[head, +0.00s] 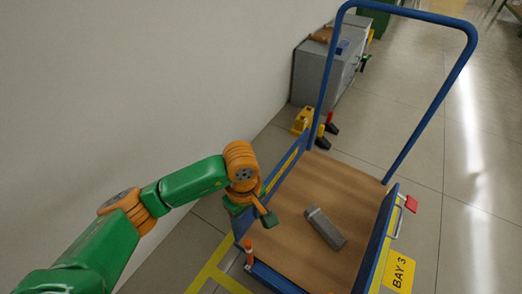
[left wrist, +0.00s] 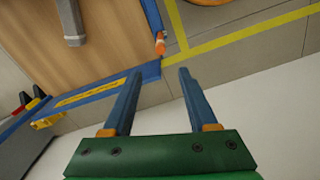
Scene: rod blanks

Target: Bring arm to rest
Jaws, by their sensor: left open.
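My left arm, green with orange joints, reaches in from the left in the head view. Its gripper (head: 256,214) is over the near left edge of a blue-framed cart with a wooden deck (head: 308,189). In the left wrist view the two blue fingers of my left gripper (left wrist: 158,80) are apart with nothing between them, above the cart's edge. A grey rod blank (head: 325,228) lies on the deck, to the right of the gripper and apart from it. It also shows in the left wrist view (left wrist: 73,22). My right gripper is not in view.
The cart's tall blue handle (head: 455,75) rises at its far end. A grey cabinet (head: 321,75) stands against the wall behind. A small orange post (head: 248,254) is at the cart's near left corner. A yellow BAY 3 sign (head: 399,271) is at right.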

